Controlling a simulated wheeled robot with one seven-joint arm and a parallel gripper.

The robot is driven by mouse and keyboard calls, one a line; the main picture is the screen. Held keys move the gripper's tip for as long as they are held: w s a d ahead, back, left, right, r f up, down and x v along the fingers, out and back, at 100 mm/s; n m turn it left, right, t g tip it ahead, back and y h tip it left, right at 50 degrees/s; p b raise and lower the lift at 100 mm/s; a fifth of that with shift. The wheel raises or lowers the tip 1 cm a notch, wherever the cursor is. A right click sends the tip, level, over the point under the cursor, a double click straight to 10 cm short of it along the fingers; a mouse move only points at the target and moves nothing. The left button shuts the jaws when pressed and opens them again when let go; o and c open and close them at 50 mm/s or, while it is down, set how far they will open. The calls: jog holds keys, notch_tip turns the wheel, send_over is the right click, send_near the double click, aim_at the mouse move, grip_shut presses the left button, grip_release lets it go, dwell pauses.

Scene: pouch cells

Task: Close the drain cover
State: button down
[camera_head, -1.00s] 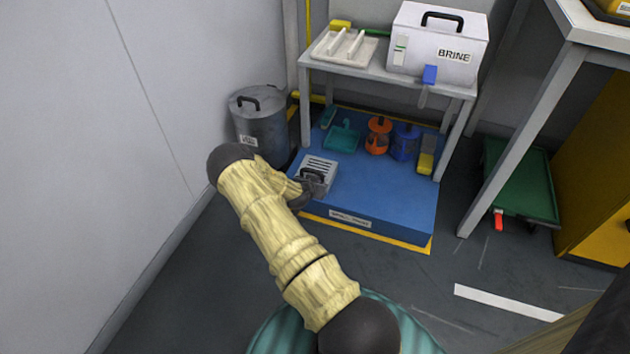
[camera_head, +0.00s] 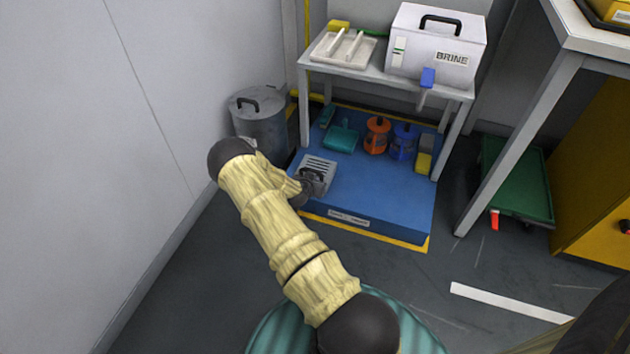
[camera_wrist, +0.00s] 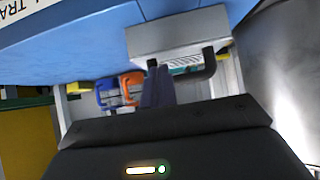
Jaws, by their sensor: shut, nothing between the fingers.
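The drain cover (camera_head: 321,163) is a light grey slotted piece with a black handle at the front left of the blue raised platform (camera_head: 385,200). In the wrist view, its plain grey side (camera_wrist: 185,38) and black handle (camera_wrist: 209,66) show. My gripper (camera_head: 309,184) is low at the cover's front, by the handle, partly hidden by my arm in the head view. In the wrist view, the dark fingers (camera_wrist: 157,80) are together and empty, beside the handle. I cannot tell whether they touch it, or how far open the cover is.
A grey lidded bin (camera_head: 262,120) stands close left of the platform, near the wall. A table (camera_head: 388,76) with a BRINE box (camera_head: 438,45) stands over the platform's back. Orange (camera_head: 376,136) and blue (camera_head: 403,142) containers and a teal dustpan (camera_head: 341,136) sit behind the cover.

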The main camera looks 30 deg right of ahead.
notch_tip(320, 180, up, 3)
jog(key=shift+w+d+f+p, duration=0.1)
jog(key=shift+f+p, duration=0.1)
jog(key=shift+p, duration=0.25)
jog(key=s+a+f+p, duration=0.3)
jog(key=s+a, duration=0.2)
jog(key=a, duration=0.2)
jog(key=shift+s+a+f+p, duration=0.25)
jog(key=shift+f+p, duration=0.05)
jog(key=shift+f, duration=0.1)
